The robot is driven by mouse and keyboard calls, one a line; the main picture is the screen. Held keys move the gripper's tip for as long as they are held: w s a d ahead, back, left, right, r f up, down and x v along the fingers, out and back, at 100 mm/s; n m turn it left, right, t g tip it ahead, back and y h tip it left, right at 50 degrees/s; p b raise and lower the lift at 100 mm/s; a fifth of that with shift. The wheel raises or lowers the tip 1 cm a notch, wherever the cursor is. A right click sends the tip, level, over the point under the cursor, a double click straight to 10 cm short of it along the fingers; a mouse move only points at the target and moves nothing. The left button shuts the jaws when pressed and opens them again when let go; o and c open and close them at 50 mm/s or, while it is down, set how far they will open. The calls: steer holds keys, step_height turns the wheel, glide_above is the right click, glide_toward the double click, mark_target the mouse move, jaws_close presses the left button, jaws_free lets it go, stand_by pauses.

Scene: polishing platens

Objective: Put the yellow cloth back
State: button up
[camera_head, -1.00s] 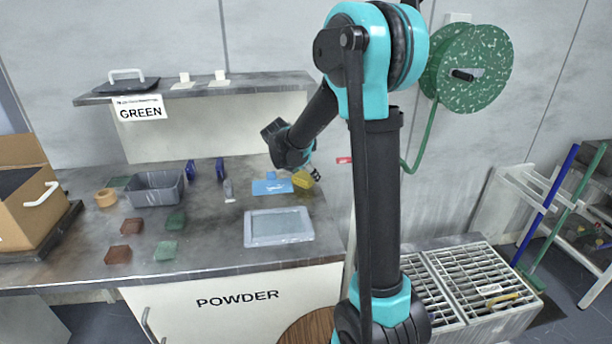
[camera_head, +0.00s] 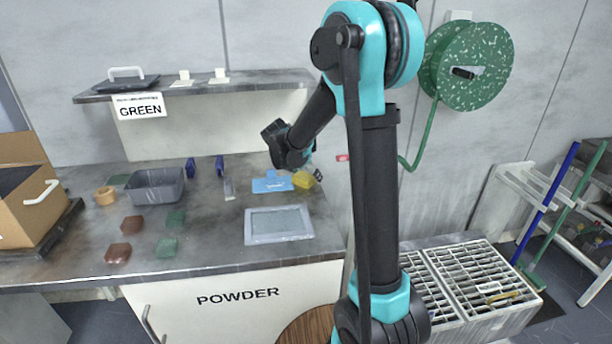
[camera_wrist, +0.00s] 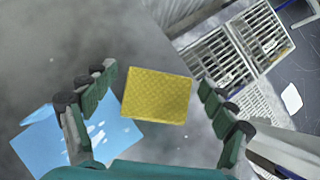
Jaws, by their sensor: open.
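The yellow cloth (camera_head: 303,180) lies at the right end of the dark counter, beside a light blue cloth or sheet (camera_head: 271,185). In the wrist view the yellow cloth (camera_wrist: 156,95) is a flat textured square between my spread fingers, with clear gaps on both sides. My gripper (camera_wrist: 155,80) is open and empty, over the cloth; the height between them is hard to tell. The blue sheet (camera_wrist: 118,138) is partly behind my left finger in the wrist view. In the head view my gripper is small and partly hidden by my arm.
A grey-framed tray (camera_head: 278,226) lies in front of the cloths. A grey bin (camera_head: 155,187), green and brown pads (camera_head: 125,226) and a cardboard box (camera_head: 22,215) are further left. Slatted grating (camera_wrist: 225,62) lies beyond the counter's right edge. A shelf (camera_head: 240,78) is behind.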

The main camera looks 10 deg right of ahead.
steer(key=shift+r, duration=0.2)
steer(key=v, duration=1.2)
steer(key=shift+r, duration=0.4)
